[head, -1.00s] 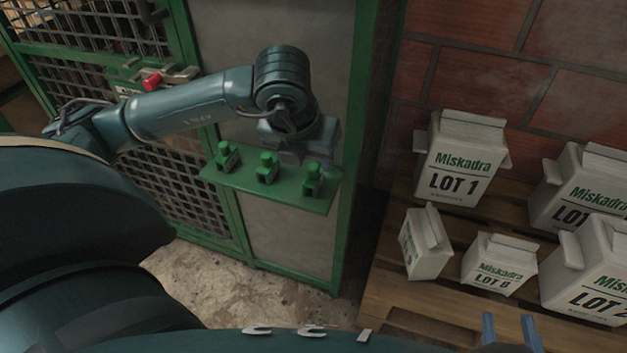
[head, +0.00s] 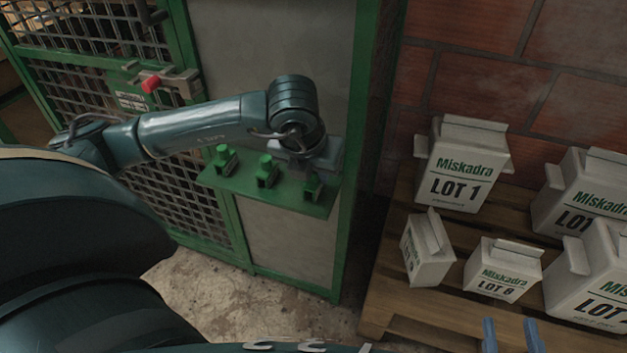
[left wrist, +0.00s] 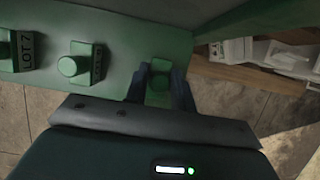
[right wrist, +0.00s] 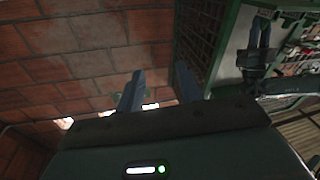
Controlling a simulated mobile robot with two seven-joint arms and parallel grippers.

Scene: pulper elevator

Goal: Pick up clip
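Three green clips with dark lot tags stand in a row on a green shelf (head: 232,187): a left clip (head: 223,157), a middle clip (head: 266,170) and a right clip (head: 312,186). In the left wrist view the right clip (left wrist: 159,83) is between the fingers of my left gripper (left wrist: 161,78), which look open, one on each side; contact cannot be made out. The middle clip (left wrist: 76,63) is beside it. In the head view my left wrist partly covers the right clip. My right gripper (right wrist: 160,72) is open and empty, away from the shelf; its fingertips show at the head view's lower edge (head: 511,336).
The shelf is on a grey panel (head: 270,50) in a green frame, beside a mesh gate (head: 90,90) with a red knob (head: 150,84). At right, several white Miskadra bags (head: 463,165) stand on a wooden pallet (head: 400,315) against a brick wall (head: 470,70).

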